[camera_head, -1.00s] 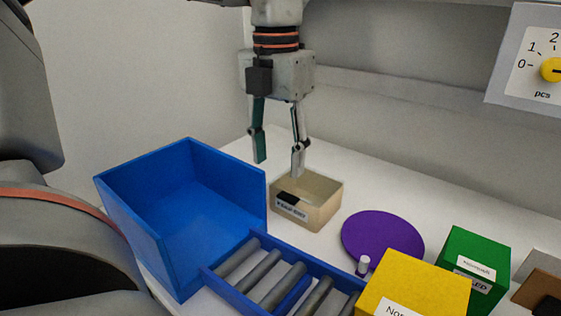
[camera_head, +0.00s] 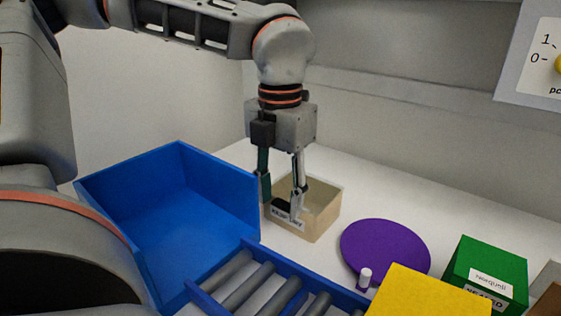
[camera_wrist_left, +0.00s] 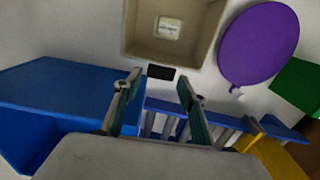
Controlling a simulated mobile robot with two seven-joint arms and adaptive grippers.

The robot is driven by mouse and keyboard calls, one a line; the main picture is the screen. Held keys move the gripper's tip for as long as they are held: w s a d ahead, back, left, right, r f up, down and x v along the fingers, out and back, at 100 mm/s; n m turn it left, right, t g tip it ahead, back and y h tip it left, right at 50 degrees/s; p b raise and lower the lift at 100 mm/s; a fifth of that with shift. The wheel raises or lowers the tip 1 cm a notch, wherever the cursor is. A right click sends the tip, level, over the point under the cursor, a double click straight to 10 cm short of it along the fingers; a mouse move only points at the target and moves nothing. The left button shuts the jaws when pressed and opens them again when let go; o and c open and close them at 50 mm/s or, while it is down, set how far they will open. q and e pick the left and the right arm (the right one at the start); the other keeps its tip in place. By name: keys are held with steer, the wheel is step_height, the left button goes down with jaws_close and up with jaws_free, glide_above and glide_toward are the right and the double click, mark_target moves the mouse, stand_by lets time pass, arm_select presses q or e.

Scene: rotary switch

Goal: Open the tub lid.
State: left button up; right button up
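The beige tub (camera_head: 323,216) stands on the white surface right of the blue bin, with a label on its front. A black tab shows at its near rim in the left wrist view (camera_wrist_left: 161,72). I look into the tub and see a pale label inside; I cannot tell whether a clear lid covers it. My left gripper (camera_head: 280,208) points down at the tub's near side. In the left wrist view its fingers (camera_wrist_left: 160,82) are apart, one to each side of the black tab, with nothing clearly held. Contact cannot be told. My right gripper is not in view.
The blue bin (camera_head: 115,222) stands close left of the tub. A blue tray with grey rollers (camera_head: 259,286) is in front. A purple disc (camera_head: 385,247), a yellow box (camera_head: 425,295) and a green box (camera_head: 490,260) lie to the right. A dial panel (camera_head: 535,80) hangs at the upper right.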

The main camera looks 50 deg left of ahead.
arm_select(q)
jaws_close()
steer(key=shift+r, duration=0.15)
steer(key=shift+w+r, duration=0.15)
steer(key=shift+r, duration=0.05)
steer(key=shift+w+a+r, duration=0.1)
steer(key=shift+w+r, duration=0.1)
steer(key=shift+r, duration=0.4)
steer(key=shift+w+a+r, duration=0.1)
steer(key=shift+w+r, duration=0.15)
steer(key=shift+r, duration=0.3)
steer(key=shift+w+a+r, duration=0.1)
steer(key=shift+w+r, duration=0.1)
steer(key=shift+r, duration=0.4)
steer(key=shift+w+a+r, duration=0.1)
steer(key=shift+w+r, duration=0.55)
steer(key=shift+r, duration=0.25)
steer(key=shift+w+a+r, duration=0.15)
steer(key=shift+w+r, duration=0.45)
steer(key=shift+w, duration=0.05)
